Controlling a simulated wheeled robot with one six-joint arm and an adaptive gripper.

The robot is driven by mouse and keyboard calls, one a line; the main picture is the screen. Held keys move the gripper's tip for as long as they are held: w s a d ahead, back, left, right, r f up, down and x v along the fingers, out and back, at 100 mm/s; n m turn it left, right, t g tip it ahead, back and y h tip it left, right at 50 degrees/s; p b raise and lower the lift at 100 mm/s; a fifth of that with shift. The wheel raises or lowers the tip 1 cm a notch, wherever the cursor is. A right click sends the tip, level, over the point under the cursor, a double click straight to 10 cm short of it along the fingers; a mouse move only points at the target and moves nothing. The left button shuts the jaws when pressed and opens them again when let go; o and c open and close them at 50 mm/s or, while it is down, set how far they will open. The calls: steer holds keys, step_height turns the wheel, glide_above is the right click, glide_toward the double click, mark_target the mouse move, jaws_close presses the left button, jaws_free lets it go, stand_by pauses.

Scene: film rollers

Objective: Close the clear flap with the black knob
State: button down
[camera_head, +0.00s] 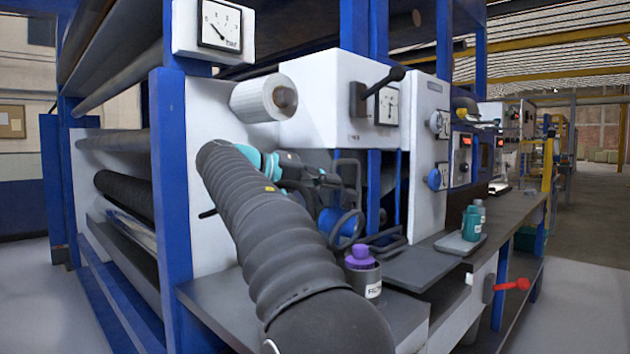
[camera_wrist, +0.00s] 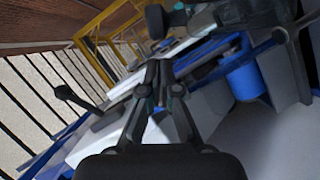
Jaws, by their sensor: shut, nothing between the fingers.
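My gripper (camera_wrist: 157,88) points forward in the wrist view, its two dark fingers drawn together at the tips with nothing seen between them. In the head view its dark end is partly hidden by my own arm, in front of the machine's lower bay. I cannot clearly make out the clear flap in either view. A black rounded knob (camera_wrist: 155,20) shows beyond the fingertips at the top of the wrist view, and I cannot tell whether it belongs to the flap. No contact between the fingers and a knob can be made out.
A black lever (camera_head: 385,86) sticks out of the white housing above the bay. A red handle (camera_head: 514,285) juts from the bench front. Blue posts (camera_head: 170,190) flank the rollers.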

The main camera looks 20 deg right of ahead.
mark_target(347, 190)
steer(key=shift+s+d+f, duration=0.15)
steer(key=shift+s+f, duration=0.25)
steer(key=shift+s, duration=0.25)
steer(key=shift+s+d+f+m+b, duration=0.1)
steer(key=shift+s+d+m+b, duration=0.1)
steer(key=shift+s+b, duration=0.25)
steer(key=shift+s+d+f+m+b, duration=0.1)
steer(key=shift+s+m+b, duration=0.15)
steer(key=shift+b, duration=0.25)
steer(key=shift+s+r+y, duration=0.1)
steer(key=shift+s+y, duration=0.15)
steer(key=shift+y, duration=0.05)
steer(key=shift+r, duration=0.1)
